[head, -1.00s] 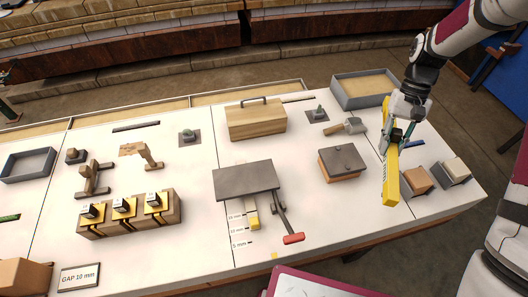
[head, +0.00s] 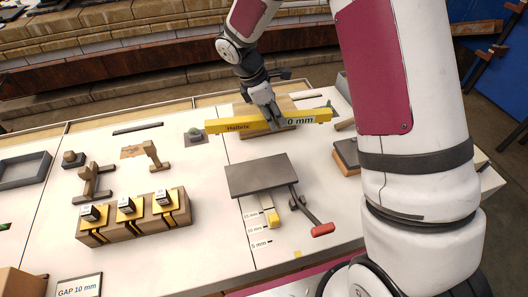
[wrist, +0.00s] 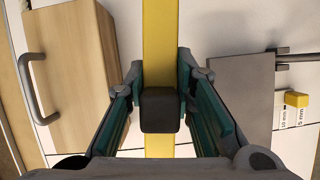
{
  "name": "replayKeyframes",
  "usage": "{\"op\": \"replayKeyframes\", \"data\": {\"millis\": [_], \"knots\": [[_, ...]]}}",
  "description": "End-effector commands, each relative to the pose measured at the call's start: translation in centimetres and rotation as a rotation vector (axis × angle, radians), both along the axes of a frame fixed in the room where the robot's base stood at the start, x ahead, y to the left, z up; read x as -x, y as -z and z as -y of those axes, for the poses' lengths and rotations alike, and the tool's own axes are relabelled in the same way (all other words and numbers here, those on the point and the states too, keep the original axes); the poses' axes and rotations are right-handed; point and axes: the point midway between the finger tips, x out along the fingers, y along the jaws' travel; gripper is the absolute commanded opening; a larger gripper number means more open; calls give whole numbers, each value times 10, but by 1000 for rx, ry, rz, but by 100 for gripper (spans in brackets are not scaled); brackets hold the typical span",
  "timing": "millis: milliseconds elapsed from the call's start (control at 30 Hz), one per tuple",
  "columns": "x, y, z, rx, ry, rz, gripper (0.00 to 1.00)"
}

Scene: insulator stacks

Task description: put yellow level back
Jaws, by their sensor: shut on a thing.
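The yellow level (head: 222,126) is a long bar with dark lettering, held lengthwise across the picture in the head view. My gripper (head: 272,122) is shut on it near its middle and holds it above the table, in front of the wooden box. In the wrist view the level (wrist: 160,30) runs from top to bottom between the two fingers of my gripper (wrist: 160,95). A dark block at the middle covers part of the level there. Where the level's own place is, I cannot tell.
The wooden box with a handle (wrist: 70,80) lies left of the level in the wrist view. A dark grey plate (head: 262,175) with a red-ended lever (head: 322,230) stands nearer. A block with yellow brackets (head: 135,222) is at left. My arm hides the table's right side.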

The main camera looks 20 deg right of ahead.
Motion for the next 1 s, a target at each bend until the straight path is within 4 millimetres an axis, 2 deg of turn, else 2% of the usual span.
{"op": "replayKeyframes", "data": {"millis": [100, 200, 400, 667, 900, 1000], "knots": [[-7, 5, -2, -1, -107, 0, 0], [-7, 18, -3, 0, -135, -4, 0], [-7, 52, -3, -1, -133, -3, 0], [-7, 71, -3, -1, -131, -1, 0], [-7, 101, -3, -1, -130, -2, 0], [-8, 101, -3, -2, -129, 1, 0]]}}
